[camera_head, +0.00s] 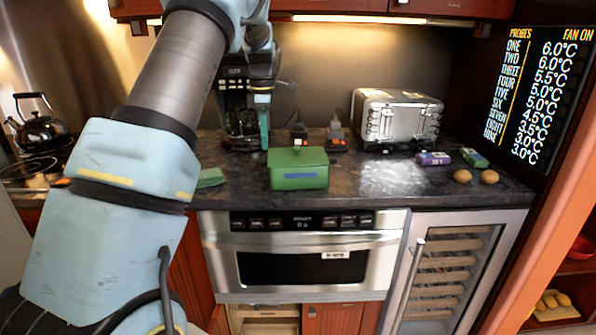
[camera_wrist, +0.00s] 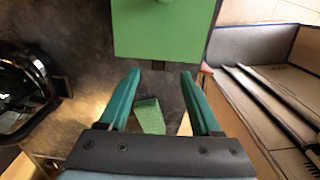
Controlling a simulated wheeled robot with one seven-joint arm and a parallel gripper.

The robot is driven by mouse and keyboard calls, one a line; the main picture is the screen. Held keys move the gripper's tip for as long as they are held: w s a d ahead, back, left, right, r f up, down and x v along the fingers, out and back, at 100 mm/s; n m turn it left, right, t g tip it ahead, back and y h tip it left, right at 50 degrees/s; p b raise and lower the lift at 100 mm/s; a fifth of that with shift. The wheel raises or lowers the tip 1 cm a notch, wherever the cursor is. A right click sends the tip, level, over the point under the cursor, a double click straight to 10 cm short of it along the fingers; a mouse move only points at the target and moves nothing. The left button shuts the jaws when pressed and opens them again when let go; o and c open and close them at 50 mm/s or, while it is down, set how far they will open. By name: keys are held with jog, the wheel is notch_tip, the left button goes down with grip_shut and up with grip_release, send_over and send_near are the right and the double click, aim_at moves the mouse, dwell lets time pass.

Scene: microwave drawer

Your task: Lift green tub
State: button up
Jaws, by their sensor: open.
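The green tub (camera_head: 298,172) with a lid stands upright on the dark counter, above the microwave drawer front. In the wrist view the tub's flat green top (camera_wrist: 162,32) lies beyond my fingertips, with a small knob at the upper edge. My gripper (camera_wrist: 160,74) is open, with its two teal fingers apart and nothing held between them. In the head view a teal finger (camera_head: 264,132) shows above and left of the tub, in front of the coffee machine. A gap shows between fingertips and tub in the wrist view.
A green sponge (camera_head: 210,178) lies left of the tub. A coffee machine (camera_head: 238,110) stands behind, and a toaster (camera_head: 397,117) stands back right. Counter right of the tub is clear.

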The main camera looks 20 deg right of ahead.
aim_at(265, 160)
jog(key=shift+w+a+f+p, duration=0.15)
jog(key=shift+f+p, duration=0.5)
jog(key=shift+f, duration=0.9)
jog(key=shift+a+f+p, duration=0.1)
jog(key=shift+f+p, duration=0.5)
jog(key=shift+f, duration=0.9)
jog(key=shift+c, duration=0.2)
grip_shut()
